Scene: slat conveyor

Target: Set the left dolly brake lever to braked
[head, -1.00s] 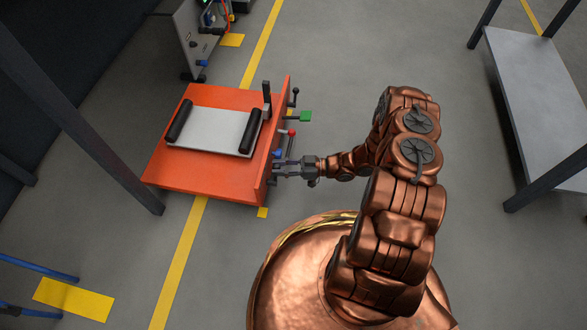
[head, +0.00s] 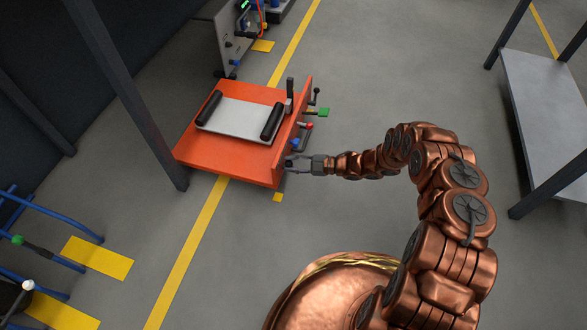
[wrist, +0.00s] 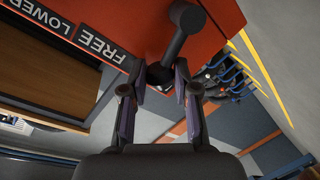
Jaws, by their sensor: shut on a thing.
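The orange dolly (head: 230,158) stands left of centre in the head view, with an upright panel along its right side. My gripper (head: 291,163) is at the near end of that panel. In the wrist view a dark grey lever (wrist: 181,42) runs from a round pivot on the orange panel (wrist: 145,20) down to a thick end. My gripper (wrist: 160,82) is shut on that end, one finger on each side. A black plate reading FREE (wrist: 102,45) lies left of the lever. The lever itself is hidden by the gripper in the head view.
Red (head: 310,126), blue (head: 295,143) and green (head: 323,112) handles stick out farther along the panel. Another plate starts with LOWER (wrist: 42,17). A dark post (head: 130,95) stands left of the dolly and a grey table (head: 550,110) at right. Floor between is open.

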